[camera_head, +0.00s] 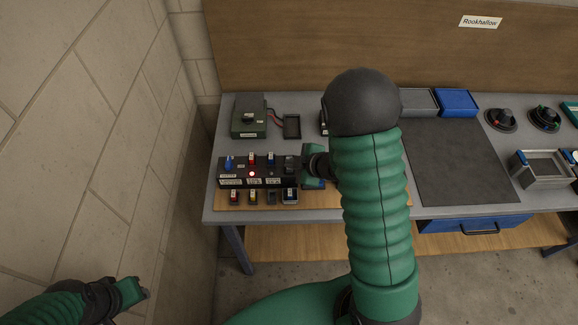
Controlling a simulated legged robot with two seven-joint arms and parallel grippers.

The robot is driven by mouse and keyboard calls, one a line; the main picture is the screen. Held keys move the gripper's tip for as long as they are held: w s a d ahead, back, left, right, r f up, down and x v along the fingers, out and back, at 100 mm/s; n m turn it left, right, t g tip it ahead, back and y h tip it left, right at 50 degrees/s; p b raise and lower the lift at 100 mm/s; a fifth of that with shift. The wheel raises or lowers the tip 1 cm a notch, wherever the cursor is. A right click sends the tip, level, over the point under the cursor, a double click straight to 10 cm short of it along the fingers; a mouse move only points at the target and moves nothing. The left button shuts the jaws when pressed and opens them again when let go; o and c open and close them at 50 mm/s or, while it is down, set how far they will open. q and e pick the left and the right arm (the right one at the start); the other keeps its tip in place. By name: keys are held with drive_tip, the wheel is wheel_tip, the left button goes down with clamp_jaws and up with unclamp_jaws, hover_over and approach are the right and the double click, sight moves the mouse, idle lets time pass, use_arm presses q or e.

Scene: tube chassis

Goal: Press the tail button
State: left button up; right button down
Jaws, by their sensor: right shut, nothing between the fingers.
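A black control panel (240,182) sits at the left of the bench, with several small coloured switches or buttons and white labels too small to read. A red light (252,174) glows on it. I cannot tell which control is the tail button. My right gripper (308,180) is shut and empty at the panel's right end; my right arm hides part of the bench there. Whether it touches the panel I cannot tell. My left gripper (138,291) is at the bottom left, well away from the bench, its fingers unclear.
A green box (249,116) with a red cable stands behind the panel. Several small coloured pieces lie in front of the panel. A wall (90,130) stands close on the left.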

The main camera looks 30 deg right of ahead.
sight(291, 171)
drive_tip(key=shift+a+r, duration=0.25)
drive_tip(key=shift+r, duration=0.05)
drive_tip(key=shift+d+r+p, duration=0.1)
drive_tip(key=shift+r+p, duration=0.15)
drive_tip(key=shift+p, duration=0.05)
wheel_tip(291, 171, up, 5)
drive_tip(key=p, duration=0.5)
drive_tip(key=shift+r, duration=0.2)
